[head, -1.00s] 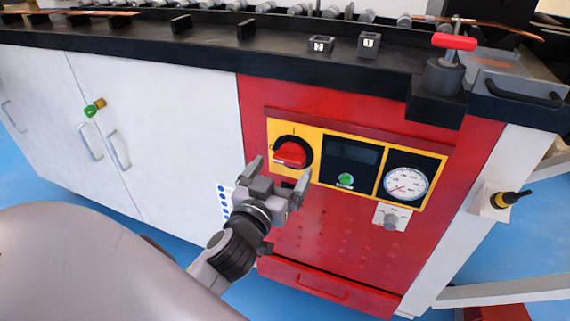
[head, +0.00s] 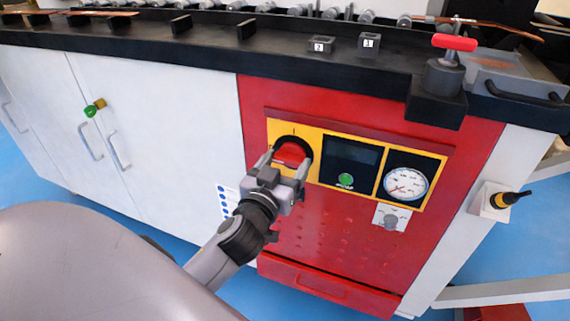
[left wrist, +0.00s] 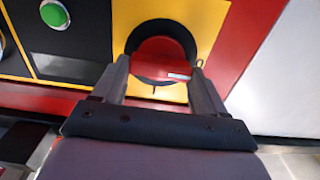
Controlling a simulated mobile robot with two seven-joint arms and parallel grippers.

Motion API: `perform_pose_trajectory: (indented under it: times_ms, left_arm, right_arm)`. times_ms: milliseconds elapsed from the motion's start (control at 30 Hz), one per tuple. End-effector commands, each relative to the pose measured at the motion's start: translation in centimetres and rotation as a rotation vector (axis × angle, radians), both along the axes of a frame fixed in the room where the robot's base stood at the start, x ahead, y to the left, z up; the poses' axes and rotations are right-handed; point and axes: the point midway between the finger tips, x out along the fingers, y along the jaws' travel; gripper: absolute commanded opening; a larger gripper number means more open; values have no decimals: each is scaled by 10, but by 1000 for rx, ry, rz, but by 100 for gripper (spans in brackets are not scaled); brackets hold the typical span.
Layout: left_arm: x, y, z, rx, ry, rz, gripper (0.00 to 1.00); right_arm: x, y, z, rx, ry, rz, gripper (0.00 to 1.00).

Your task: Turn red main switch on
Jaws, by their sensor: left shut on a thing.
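The red main switch (head: 291,153) is a red rotary knob on a black round base, set in a yellow plate on the red front panel. It also shows in the left wrist view (left wrist: 163,62), with a small pale mark on its right part. My left gripper (head: 284,160) is at the switch, one finger on each side of the red knob, and it is shut on it. In the left wrist view the fingers (left wrist: 160,78) reach up to the black base from below. The knob's lower part is partly hidden by the gripper in the head view. My right gripper is not in view.
Right of the switch are a dark display, a green button (head: 346,180) and a round gauge (head: 405,185). A grey knob (head: 391,221) sits below the gauge. The black worktop edge overhangs above. White cabinet doors (head: 170,130) stand to the left.

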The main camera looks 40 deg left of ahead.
Motion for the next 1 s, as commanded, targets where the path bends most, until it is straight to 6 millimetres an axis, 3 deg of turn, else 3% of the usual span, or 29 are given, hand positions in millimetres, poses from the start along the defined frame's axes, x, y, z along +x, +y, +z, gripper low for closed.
perform_pose_trajectory:
  times_ms: [367,1000]
  left_arm:
    - [0,-1,1,138,35,0,42]
    - [0,-3,0,713,172,-1,42]
  right_arm:
    - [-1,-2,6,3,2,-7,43]
    - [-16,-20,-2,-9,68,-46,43]
